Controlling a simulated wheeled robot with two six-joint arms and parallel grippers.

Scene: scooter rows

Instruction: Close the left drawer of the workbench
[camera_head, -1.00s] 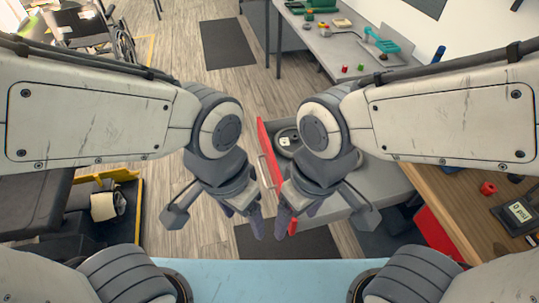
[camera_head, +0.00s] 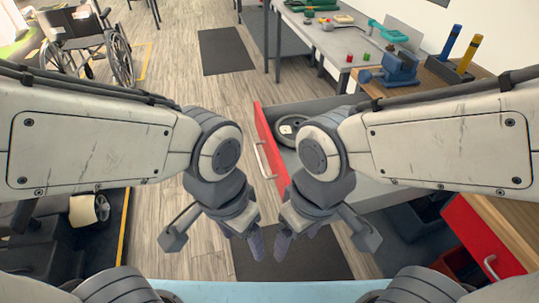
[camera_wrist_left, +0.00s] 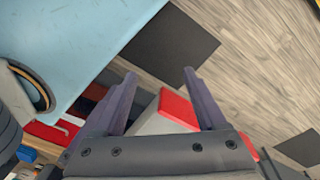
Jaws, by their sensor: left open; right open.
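The left drawer (camera_head: 270,150) of the workbench stands pulled out, with its red front and pale bar handle (camera_head: 264,160) facing left. A dark round wheel-like thing (camera_head: 292,128) lies inside it, partly hidden by my right arm. My left gripper (camera_head: 243,240) is open and empty, left of and nearer than the drawer front. My right gripper (camera_head: 297,238) is open and empty, in front of the drawer's near end. In the left wrist view my left gripper's (camera_wrist_left: 162,88) fingers are spread, with the red drawer front (camera_wrist_left: 178,107) seen beyond them.
Another red drawer front (camera_head: 482,236) shows at the right under the wooden workbench top (camera_head: 432,92), which bears a blue vise (camera_head: 392,70). A grey table (camera_head: 325,42) stands behind. A wheelchair (camera_head: 80,38) is at the back left. Wooden floor between is clear, with dark mats (camera_head: 226,50).

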